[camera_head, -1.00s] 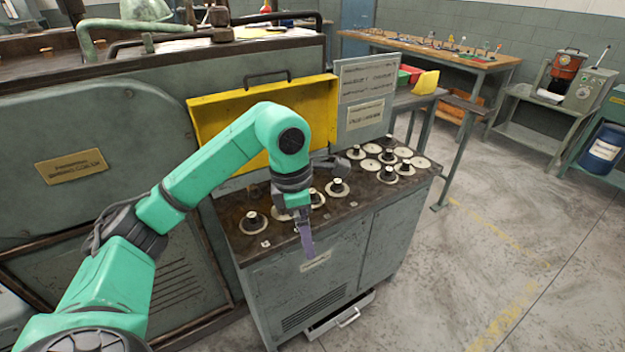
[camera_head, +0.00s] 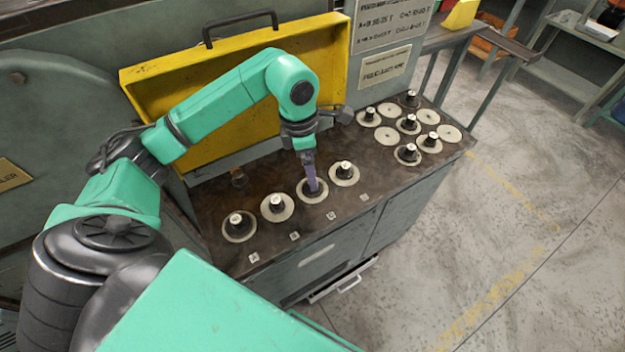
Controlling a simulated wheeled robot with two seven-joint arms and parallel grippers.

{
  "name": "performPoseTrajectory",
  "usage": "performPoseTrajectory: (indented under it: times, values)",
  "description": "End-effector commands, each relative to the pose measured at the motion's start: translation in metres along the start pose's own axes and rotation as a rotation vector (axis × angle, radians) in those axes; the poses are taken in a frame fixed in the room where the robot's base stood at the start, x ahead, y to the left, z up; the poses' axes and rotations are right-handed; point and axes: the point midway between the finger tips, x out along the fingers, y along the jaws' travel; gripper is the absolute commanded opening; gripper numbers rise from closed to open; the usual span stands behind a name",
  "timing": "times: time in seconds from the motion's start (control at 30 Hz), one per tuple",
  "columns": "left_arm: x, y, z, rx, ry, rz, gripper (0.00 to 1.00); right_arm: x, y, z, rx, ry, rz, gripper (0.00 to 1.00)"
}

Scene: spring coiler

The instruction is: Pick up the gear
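Several pale round gears with dark hubs stand on the dark top of a grey cabinet (camera_head: 215,205). In the front row are a left gear (camera_head: 230,234), a second gear (camera_head: 286,212), a third gear (camera_head: 323,195) and a right gear (camera_head: 353,178). My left gripper (camera_head: 311,188) points down with its purple fingers at the hub of the third gear and hides part of it. I cannot tell whether the fingers are open or shut, or touch the hub. My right gripper is out of view.
A yellow panel (camera_head: 220,110) with a handle stands behind the gears. More gears and flat discs (camera_head: 386,136) fill the right end of the cabinet top. A drawer (camera_head: 345,283) sticks out at the front. The floor (camera_head: 450,240) to the right is clear.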

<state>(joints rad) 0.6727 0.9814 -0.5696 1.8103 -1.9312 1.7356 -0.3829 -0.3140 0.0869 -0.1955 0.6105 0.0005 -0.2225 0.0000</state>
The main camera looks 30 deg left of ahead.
Motion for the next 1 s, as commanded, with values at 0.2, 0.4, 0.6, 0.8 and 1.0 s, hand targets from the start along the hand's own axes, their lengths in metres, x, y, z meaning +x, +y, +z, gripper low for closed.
performPoseTrajectory:
  times: [0.2,0.4,0.6,0.8,1.0]
  values:
    - [0.028,-0.001,-0.001,-0.001,0.002,-0.005,0.97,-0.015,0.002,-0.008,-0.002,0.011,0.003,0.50]
    - [0.066,-0.002,-0.002,-0.002,-0.001,-0.003,0.97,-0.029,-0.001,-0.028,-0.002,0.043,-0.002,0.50]
    - [0.072,-0.001,-0.003,-0.001,-0.001,0.001,0.97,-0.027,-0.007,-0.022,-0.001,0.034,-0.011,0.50]
    - [0.072,-0.001,-0.003,-0.001,-0.001,0.001,0.36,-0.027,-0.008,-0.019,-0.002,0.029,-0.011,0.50]
    - [0.071,0.000,-0.002,-0.001,-0.002,0.002,0.00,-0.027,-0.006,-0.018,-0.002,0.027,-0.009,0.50]
